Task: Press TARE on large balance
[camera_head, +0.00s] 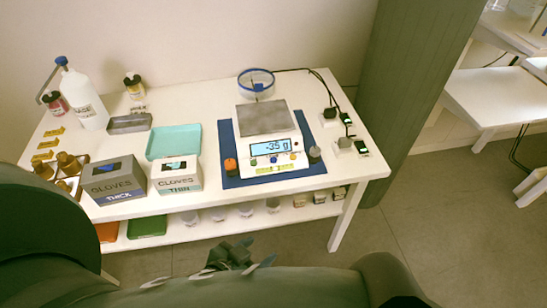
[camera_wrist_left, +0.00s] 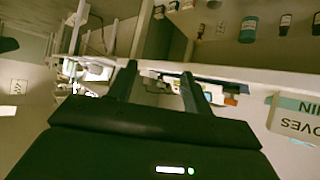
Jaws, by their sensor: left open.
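The large balance (camera_head: 295,142) stands on a blue mat (camera_head: 228,172) on the white table, with a square grey metal pan. Its lit display (camera_head: 270,147) reads about -35 g. Several small coloured buttons line its front panel below the display; their labels are too small to read, so I cannot tell which is TARE. My left gripper (camera_head: 240,257) is open and empty, in front of the table's front edge and below its top, apart from the balance. Its two spread fingers (camera_wrist_left: 160,82) show in the left wrist view. My right gripper is not in view.
Small devices with green lights (camera_head: 361,147) stand right. A lower shelf holds jars.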

